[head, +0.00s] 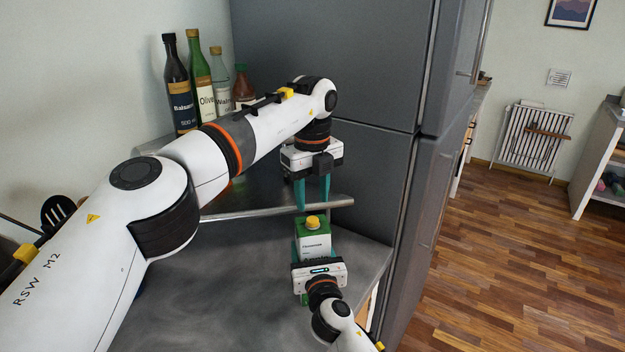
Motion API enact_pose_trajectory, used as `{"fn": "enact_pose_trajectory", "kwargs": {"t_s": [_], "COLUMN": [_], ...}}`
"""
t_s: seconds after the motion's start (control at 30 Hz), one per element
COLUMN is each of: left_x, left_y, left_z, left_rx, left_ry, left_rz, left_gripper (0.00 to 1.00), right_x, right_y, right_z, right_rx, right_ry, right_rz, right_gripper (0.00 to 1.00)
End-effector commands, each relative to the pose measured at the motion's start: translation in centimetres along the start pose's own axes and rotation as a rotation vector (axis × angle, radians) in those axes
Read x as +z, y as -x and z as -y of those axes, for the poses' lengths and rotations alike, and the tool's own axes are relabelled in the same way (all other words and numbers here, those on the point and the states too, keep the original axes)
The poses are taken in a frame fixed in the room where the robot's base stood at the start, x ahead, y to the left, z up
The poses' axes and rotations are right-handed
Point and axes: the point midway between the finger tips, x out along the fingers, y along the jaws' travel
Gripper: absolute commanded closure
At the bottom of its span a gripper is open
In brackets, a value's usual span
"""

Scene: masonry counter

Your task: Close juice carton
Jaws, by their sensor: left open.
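The juice carton (315,241) is green and white and stands upright near the right end of the grey counter. A yellow cap (312,222) sits at its top; I cannot tell whether it is screwed tight. My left gripper (312,205) points down above the carton, a little behind the cap, with its teal fingers apart and nothing between them. My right gripper (314,250) comes from the front, its fingers around the carton's sides. Its body hides the carton's lower part.
Several bottles, among them a dark balsamic one (179,95) and a green oil one (200,90), stand on a raised shelf (335,202) at the back left. A grey fridge (375,80) stands close behind and right. The counter (240,290) is clear left of the carton.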

Motion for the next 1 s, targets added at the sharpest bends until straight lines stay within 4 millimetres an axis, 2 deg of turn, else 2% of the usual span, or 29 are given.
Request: {"fn": "enact_pose_trajectory", "kwargs": {"t_s": [0.1, 0.3, 0.67, 0.77, 0.93, 1.0], "left_x": [0.0, 0.0, 0.0, 0.0, 0.0, 0.0], "left_y": [-2.0, -4.1, -4.6, -4.6, -4.5, -4.5], "left_z": [0.0, 0.0, 0.0, 0.0, 0.0, 0.0], "left_rx": [-0.002, -0.001, -0.001, 0.000, -0.001, -0.001], "left_ry": [-0.001, 0.000, 0.000, 0.000, 0.000, 0.000], "left_rz": [0.002, 0.001, 0.000, 0.000, 0.000, 0.000], "left_gripper": [0.57, 0.57, 0.57, 0.70, 0.98, 1.00], "right_x": [0.1, 0.1, 0.1, 0.1, 0.1, 0.1], "right_y": [0.0, 0.0, 0.0, 0.0, 0.0, 0.0], "right_z": [0.0, 0.0, 0.0, 0.0, 0.0, 0.0], "right_rx": [0.000, 0.000, 0.000, 0.000, 0.001, 0.001], "right_ry": [0.001, 0.002, 0.002, 0.002, 0.001, 0.001], "right_rz": [0.002, 0.002, 0.002, 0.002, 0.002, 0.002], "right_gripper": [1.00, 1.00, 1.00, 1.00, 1.00, 1.00]}}
